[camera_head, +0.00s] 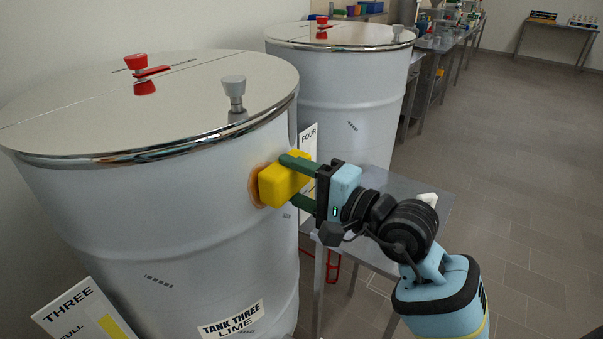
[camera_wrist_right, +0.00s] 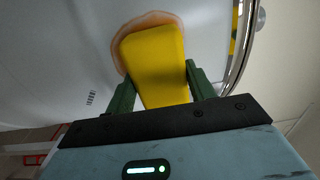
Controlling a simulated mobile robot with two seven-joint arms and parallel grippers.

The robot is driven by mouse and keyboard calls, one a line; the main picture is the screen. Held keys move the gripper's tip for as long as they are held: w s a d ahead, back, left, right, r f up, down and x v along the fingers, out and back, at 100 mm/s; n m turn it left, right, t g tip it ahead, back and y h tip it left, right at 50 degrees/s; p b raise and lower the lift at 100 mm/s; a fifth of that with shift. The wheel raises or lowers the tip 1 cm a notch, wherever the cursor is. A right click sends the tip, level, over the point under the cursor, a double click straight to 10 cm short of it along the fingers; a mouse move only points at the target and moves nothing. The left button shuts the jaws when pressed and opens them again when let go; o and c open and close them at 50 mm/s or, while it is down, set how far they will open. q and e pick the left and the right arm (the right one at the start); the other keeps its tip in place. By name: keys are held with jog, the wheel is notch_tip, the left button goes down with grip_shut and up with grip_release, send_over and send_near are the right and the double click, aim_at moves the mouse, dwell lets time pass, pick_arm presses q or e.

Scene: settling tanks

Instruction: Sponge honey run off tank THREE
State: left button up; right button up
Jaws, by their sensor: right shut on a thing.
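Tank three (camera_head: 160,220) is a large pale grey drum at the left, with a shiny lid and a label reading "TANK THREE LIME". A brown-orange honey patch (camera_head: 256,188) is on the right side of its wall, also seen in the right wrist view (camera_wrist_right: 124,42). My right gripper (camera_head: 297,182) is shut on a yellow sponge (camera_head: 280,183), with a green finger on each side. The sponge (camera_wrist_right: 158,65) is at the patch and covers much of it; it appears to touch the wall. My left gripper is not in view.
A second tank (camera_head: 350,110) with a "FOUR" sign stands behind. A grey metal side table (camera_head: 420,190) is behind my right arm. A "THREE" level board (camera_head: 80,312) is at lower left. Open floor (camera_head: 525,150) lies to the right.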

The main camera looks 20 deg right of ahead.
aim_at(282, 194)
jog(key=shift+s+a, duration=0.1)
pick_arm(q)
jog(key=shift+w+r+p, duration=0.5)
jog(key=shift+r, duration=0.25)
pick_arm(e)
jog(key=shift+s+a, duration=0.45)
jog(key=shift+a, duration=0.25)
jog(key=shift+s+a, duration=0.45)
jog(key=shift+a, duration=0.2)
jog(key=shift+s+a+p, duration=0.45)
jog(key=shift+s+a, duration=0.3)
jog(key=shift+a, duration=0.2)
jog(key=shift+c, duration=0.5)
jog(key=shift+s+a, duration=0.35)
jog(key=shift+a, duration=0.15)
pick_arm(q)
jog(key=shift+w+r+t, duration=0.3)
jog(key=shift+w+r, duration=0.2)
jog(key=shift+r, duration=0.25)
pick_arm(e)
jog(key=shift+d+f, duration=0.1)
jog(key=shift+f, duration=0.05)
jog(key=shift+f+b, duration=0.3)
jog(key=shift+f, duration=0.45)
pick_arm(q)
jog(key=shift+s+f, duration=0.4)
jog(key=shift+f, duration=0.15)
